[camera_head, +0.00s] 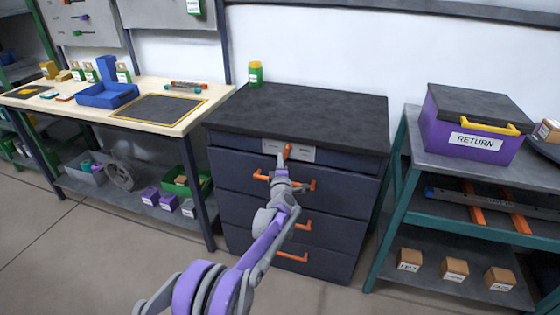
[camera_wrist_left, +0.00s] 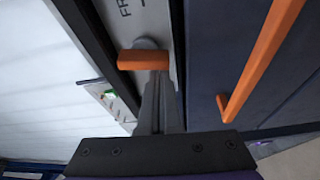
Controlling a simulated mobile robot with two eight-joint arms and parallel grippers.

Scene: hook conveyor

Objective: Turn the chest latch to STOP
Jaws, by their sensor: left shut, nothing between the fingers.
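The chest (camera_head: 295,205) is a dark drawer cabinet with a light latch plate (camera_head: 305,154) at its top front. The orange latch (camera_head: 287,151) stands upright at the middle of the plate. In the left wrist view the latch (camera_wrist_left: 143,60) lies across the plate, whose lettering is cut off after "FR". My left gripper (camera_head: 281,161) is shut and empty, just below and slightly left of the latch. Its fingers (camera_wrist_left: 159,90) reach up to the latch edge in the left wrist view; I cannot tell whether they touch. The STOP lettering is not readable. My right gripper is not in view.
Orange drawer handles (camera_head: 303,224) stick out below the latch, one close beside my left gripper. A workbench (camera_head: 203,118) is at left, a teal shelf with a purple RETURN box (camera_head: 440,129) at right.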

